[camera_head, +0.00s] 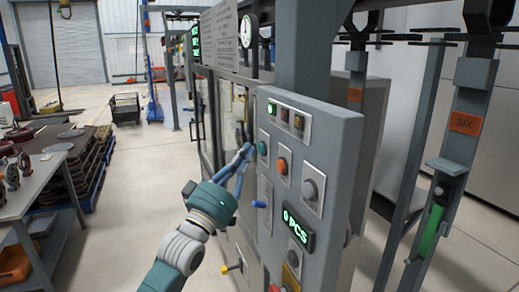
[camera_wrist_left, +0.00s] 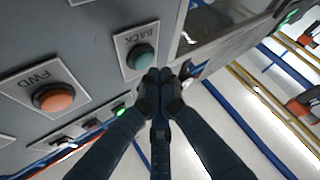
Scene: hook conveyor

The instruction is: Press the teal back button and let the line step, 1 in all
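The teal back button (camera_head: 262,149) sits on the upper left of the grey control panel (camera_head: 335,150). In the left wrist view the teal button (camera_wrist_left: 141,57) is on a pale plate labelled BACK. My left gripper (camera_head: 246,151) reaches toward it from the left. In the left wrist view the fingertips (camera_wrist_left: 163,82) are together, with nothing between them, and lie just below and right of the button in the picture. I cannot tell whether they touch the panel. The display (camera_head: 298,230) reads 0 PCS. My right gripper is out of view.
An orange button (camera_head: 282,166), labelled FWD in the wrist view, is close beside the teal one. A grey knob (camera_head: 310,190) and a blue lever (camera_head: 259,204) are lower. A hanger tagged SIX (camera_head: 464,123) stands right.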

